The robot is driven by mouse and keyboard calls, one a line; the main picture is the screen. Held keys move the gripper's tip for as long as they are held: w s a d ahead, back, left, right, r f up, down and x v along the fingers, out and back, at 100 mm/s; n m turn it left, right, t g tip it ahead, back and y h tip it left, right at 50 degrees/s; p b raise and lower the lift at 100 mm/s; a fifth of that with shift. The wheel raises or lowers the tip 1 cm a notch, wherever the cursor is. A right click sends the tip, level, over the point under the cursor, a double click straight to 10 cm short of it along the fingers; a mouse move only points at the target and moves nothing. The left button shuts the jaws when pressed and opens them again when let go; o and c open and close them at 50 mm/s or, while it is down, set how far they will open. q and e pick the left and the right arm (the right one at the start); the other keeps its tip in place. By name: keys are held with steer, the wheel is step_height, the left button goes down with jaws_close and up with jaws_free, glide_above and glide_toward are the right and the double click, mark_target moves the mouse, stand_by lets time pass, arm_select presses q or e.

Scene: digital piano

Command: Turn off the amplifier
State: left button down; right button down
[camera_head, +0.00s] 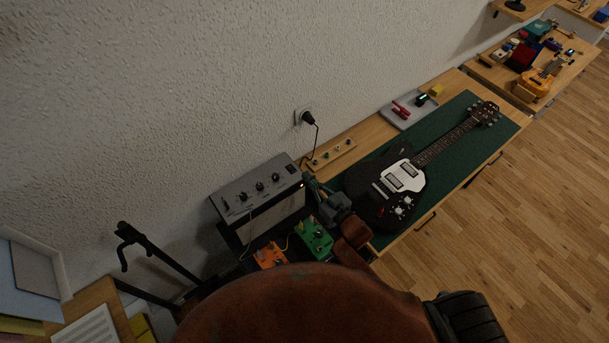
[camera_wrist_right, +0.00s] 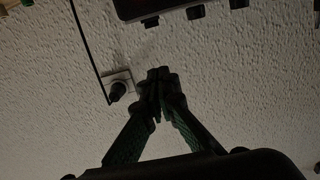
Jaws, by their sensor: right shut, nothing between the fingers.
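The grey amplifier (camera_head: 258,197) stands against the wall, left of the guitar bench, with a row of black knobs on its top panel. A small dark rectangle (camera_head: 291,169), perhaps the switch, sits at the panel's right end. My right gripper (camera_head: 308,179) is just right of the amplifier's right end; contact cannot be told. In the right wrist view the right gripper (camera_wrist_right: 158,76) has its fingertips together, with nothing between them. The amplifier's dark edge with knobs (camera_wrist_right: 165,8) shows above the fingertips there, apart from them in the picture. My left gripper is out of view.
A wall socket with a black plug (camera_head: 307,118) and cable is behind the bench. A black electric guitar (camera_head: 385,185) lies on a green mat (camera_head: 470,110). Green (camera_head: 314,237) and orange (camera_head: 270,256) pedals sit in front of the amplifier. A black stand (camera_head: 160,255) is left.

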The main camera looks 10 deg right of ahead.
glide_above(297, 175)
steer(key=w, duration=0.1)
steer(key=shift+w+a, duration=0.1)
steer(key=shift+a, duration=0.2)
steer(key=shift+s+d+f, duration=0.1)
steer(key=shift+s+f, duration=0.1)
steer(key=shift+f, duration=1.05)
steer(key=shift+s+d+f, duration=0.15)
steer(key=shift+s+f, duration=0.2)
steer(key=shift+f, duration=0.4)
